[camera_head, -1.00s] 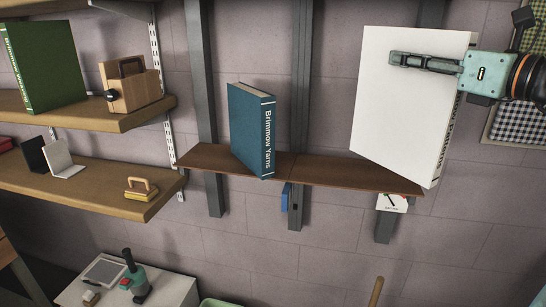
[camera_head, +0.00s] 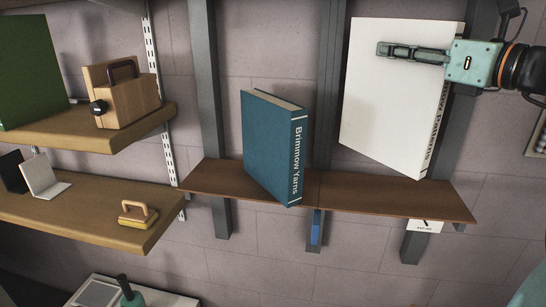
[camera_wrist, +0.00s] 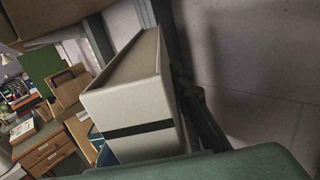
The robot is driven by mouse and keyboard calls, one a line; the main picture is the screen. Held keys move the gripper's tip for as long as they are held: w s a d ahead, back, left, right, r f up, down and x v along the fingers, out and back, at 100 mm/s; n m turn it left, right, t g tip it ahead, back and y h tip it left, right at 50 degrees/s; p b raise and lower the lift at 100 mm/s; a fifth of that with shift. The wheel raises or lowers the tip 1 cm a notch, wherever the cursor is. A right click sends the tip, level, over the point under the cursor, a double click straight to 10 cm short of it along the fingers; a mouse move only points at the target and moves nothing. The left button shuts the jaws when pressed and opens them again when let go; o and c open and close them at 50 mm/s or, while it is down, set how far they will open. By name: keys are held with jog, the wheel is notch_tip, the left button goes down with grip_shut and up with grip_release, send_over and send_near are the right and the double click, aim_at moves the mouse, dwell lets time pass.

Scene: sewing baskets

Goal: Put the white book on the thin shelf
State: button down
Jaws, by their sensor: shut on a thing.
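The white book (camera_head: 390,95) is large and upright, with dark lettering on its spine. My gripper (camera_head: 386,49) is shut on its upper part, coming in from the right. The thin shelf (camera_head: 385,197) is a narrow brown board on grey wall posts. The book's lower edge is over the right half of this shelf; I cannot tell whether it touches the board. A blue book (camera_head: 268,145), "Brimmow Yarns", stands near the shelf's middle, left of the white book with a gap between. In the wrist view the white book (camera_wrist: 135,105) fills the middle, with a dark band.
Thicker wooden shelves (camera_head: 100,225) on the left hold a green book (camera_head: 28,70), a wooden case (camera_head: 125,95), a small white bookend-like piece (camera_head: 45,177) and a yellow handled tool (camera_head: 138,213). A small card (camera_head: 425,226) hangs under the thin shelf's right end.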

aim_at(439, 117)
jog(key=shift+f+b, duration=0.55)
jog(key=shift+f, duration=4.35)
jog(key=c, duration=1.7)
grip_release()
jog(key=shift+f, duration=0.15)
jog(key=v, duration=1.2)
jog(key=shift+b, duration=0.4)
